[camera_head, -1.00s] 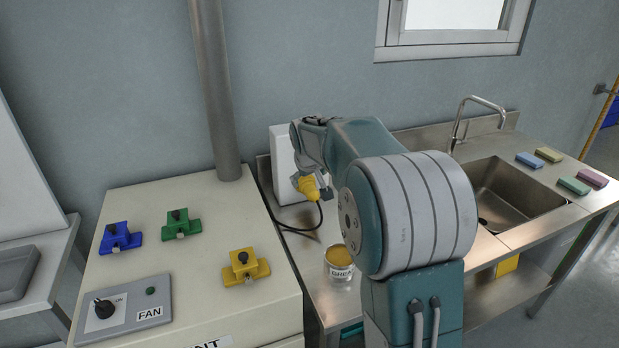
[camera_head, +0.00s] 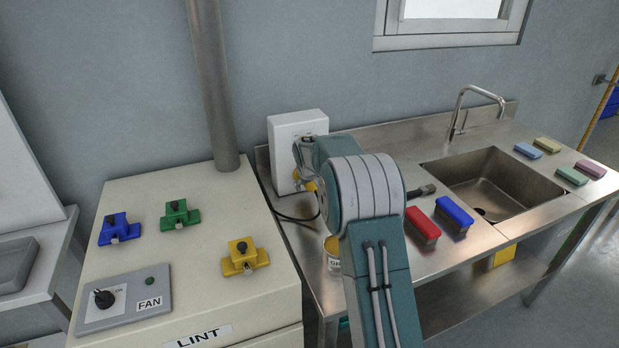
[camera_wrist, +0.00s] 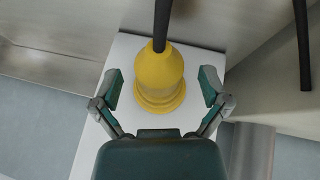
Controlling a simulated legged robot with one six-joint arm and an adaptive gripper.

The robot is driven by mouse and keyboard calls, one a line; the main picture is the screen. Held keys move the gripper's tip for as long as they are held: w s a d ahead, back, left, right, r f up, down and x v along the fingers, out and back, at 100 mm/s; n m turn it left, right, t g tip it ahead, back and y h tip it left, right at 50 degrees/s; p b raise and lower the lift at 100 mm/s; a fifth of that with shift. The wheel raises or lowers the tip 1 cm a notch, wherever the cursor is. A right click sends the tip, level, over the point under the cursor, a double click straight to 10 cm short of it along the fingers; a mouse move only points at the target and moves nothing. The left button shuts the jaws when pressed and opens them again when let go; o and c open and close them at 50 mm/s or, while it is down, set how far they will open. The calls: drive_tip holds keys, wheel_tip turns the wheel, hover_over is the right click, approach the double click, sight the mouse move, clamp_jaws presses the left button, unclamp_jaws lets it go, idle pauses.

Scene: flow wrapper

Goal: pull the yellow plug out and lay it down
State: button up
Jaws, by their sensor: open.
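The yellow plug (camera_wrist: 160,72) stands in front of the white box (camera_wrist: 122,60) in the wrist view, its black cord running up out of the picture. My gripper (camera_wrist: 160,86) is open, with one finger on each side of the plug and a gap on both sides. In the head view only a bit of the yellow plug (camera_head: 311,186) shows beside my wrist, at the front of the white socket box (camera_head: 285,128). How deep the plug sits cannot be seen.
A can (camera_head: 334,262) stands on the steel counter (camera_head: 440,278), partly behind my arm. A red brush (camera_head: 423,222) and a blue brush (camera_head: 455,213) lie right of my arm, before the sink (camera_head: 495,183). The lint cabinet (camera_head: 190,275) stands at left.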

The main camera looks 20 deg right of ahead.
drive_tip(key=shift+w+f, duration=0.2)
drive_tip(key=shift+f, duration=0.15)
clamp_jaws()
drive_tip(key=shift+s, duration=3.55)
